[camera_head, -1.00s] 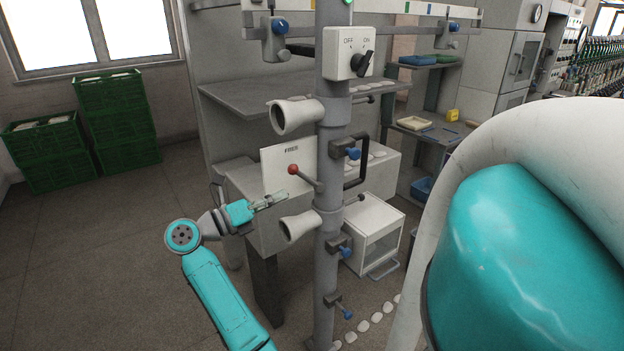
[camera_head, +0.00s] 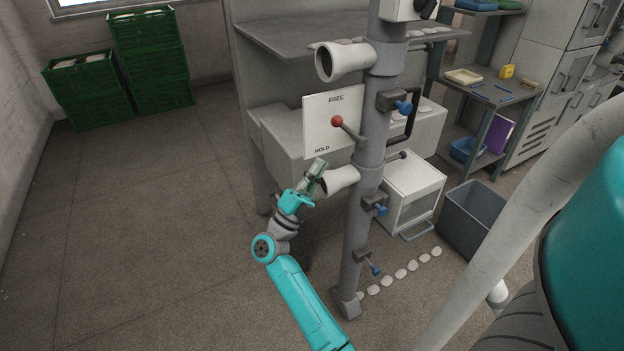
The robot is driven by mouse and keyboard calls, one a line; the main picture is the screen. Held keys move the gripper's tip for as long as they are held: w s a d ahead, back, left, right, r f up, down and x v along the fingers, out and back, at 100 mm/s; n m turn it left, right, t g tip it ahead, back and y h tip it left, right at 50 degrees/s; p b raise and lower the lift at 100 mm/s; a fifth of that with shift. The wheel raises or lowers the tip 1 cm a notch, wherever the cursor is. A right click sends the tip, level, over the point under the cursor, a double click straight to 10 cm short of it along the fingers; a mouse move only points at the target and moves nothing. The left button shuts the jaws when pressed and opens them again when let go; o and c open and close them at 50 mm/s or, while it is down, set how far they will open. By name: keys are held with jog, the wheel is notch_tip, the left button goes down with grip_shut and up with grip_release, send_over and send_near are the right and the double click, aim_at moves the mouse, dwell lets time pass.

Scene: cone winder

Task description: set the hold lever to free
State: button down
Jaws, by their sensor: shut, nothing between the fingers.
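The hold lever (camera_head: 349,129) is a grey rod with a red ball knob, on the grey post. Its knob lies in front of a white plate (camera_head: 320,108) marked FREE near the top and HOLD near the bottom. The knob sits between the two words, somewhat closer to FREE. My gripper (camera_head: 318,170) is shut and empty. It is below the plate and the lever, close to the lower white cone (camera_head: 340,181), apart from the knob. I cannot tell whether it touches the cone.
The grey post (camera_head: 364,215) carries an upper white cone (camera_head: 343,62) and several blue-knobbed clamps. A white box (camera_head: 410,190) and a dark bin (camera_head: 472,215) stand to the right. Green crates (camera_head: 90,90) stand at the back left. The floor at left is clear.

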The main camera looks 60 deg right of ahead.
aim_at(344, 125)
jog(key=x, duration=0.8)
jog(key=shift+d+r, duration=0.1)
jog(key=shift+r, duration=0.15)
jog(key=shift+r+m+y, duration=0.15)
jog(key=shift+m+y, duration=0.15)
jog(key=shift+y, duration=0.2)
jog(key=shift+d+r, duration=0.1)
jog(key=shift+s+d+r+m+y, duration=0.25)
jog(key=shift+r+m+y, duration=0.15)
jog(key=shift+r+y, duration=0.25)
jog(key=shift+s+d+r+m+y, duration=0.2)
jog(key=shift+d+r+y, duration=0.1)
jog(key=shift+y, duration=0.3)
jog(key=shift+s+d+r+m+y, duration=0.1)
jog(key=shift+d+r+m+y, duration=0.15)
jog(key=shift+y, duration=0.3)
jog(key=shift+s+d+r+y, duration=0.2)
jog(key=shift+d+r+y, duration=0.15)
jog(key=shift+y, duration=0.25)
jog(key=shift+s+d+r, duration=0.25)
jog(key=shift+d, duration=0.15)
